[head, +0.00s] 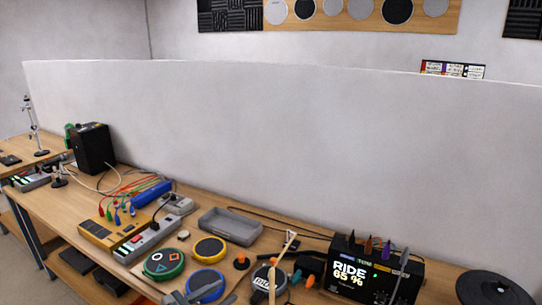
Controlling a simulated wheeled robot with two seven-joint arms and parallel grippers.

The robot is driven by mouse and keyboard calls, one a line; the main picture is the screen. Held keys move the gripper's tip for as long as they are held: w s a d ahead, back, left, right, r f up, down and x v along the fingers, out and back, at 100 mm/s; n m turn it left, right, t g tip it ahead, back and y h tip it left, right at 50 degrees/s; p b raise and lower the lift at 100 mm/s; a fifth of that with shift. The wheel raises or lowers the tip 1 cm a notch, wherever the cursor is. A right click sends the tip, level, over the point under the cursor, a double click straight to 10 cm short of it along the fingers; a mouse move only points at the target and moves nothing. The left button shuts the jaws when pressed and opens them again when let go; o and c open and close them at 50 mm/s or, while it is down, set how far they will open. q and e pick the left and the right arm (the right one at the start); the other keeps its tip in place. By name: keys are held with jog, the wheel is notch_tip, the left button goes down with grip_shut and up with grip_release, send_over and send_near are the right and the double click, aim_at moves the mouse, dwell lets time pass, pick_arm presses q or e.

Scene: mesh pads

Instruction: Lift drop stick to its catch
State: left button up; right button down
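A pale wooden stick (283,252) with a whitish upper end stands tilted beside a round black pad with white lettering (262,273). I take it for the drop stick; its lower end runs down near the bottom edge of the head view. I cannot make out for certain which part is its catch. My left gripper (205,292) shows as grey pieces at the bottom edge, over the near side of the blue-rimmed pad (206,281) and left of the stick, apart from it. Its fingers are partly cut off, so their opening is unclear.
A green-rimmed pad (164,264), a yellow pad (210,249) and an orange knob (241,261) crowd the bench. A grey tray (230,226) lies behind. A black display box (365,274) stands right, with orange and teal parts (308,268) beside it. A white partition (300,140) closes the back.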

pick_arm(q)
jog(key=s+a+f+m+g+y, duration=0.1)
jog(key=s+f+m+g+y, duration=0.15)
jog(key=s+f+m, duration=0.5)
jog(key=s+a+f+m+g+y, duration=0.1)
jog(key=s+f+m+g+y, duration=0.15)
jog(key=s+f+m, duration=0.75)
jog(key=s+a+r+m+g+y, duration=0.15)
jog(key=s+m, duration=0.25)
jog(key=s, duration=0.4)
jog(key=s+a+r+m+g+y, duration=0.1)
jog(key=s+a+m+y, duration=0.15)
jog(key=s, duration=0.45)
jog(key=s+a+r+m+g+y, duration=0.1)
jog(key=s+a+m, duration=0.25)
jog(key=s, duration=0.45)
notch_tip(320, 180, down, 29)
jog(key=g+b, duration=0.1)
jog(key=b, duration=0.1)
jog(key=s+a+f+m+g+b, duration=0.1)
jog(key=s+a+f+b, duration=0.1)
jog(key=s+f, duration=1.6)
notch_tip(320, 180, down, 4)
jog(key=shift+s+a+r+g+b, duration=0.1)
jog(key=shift+s+a+g+b, duration=0.15)
jog(key=shift+s+g+b, duration=0.15)
pick_arm(e)
notch_tip(320, 180, down, 5)
jog(key=shift+a+r, duration=0.1)
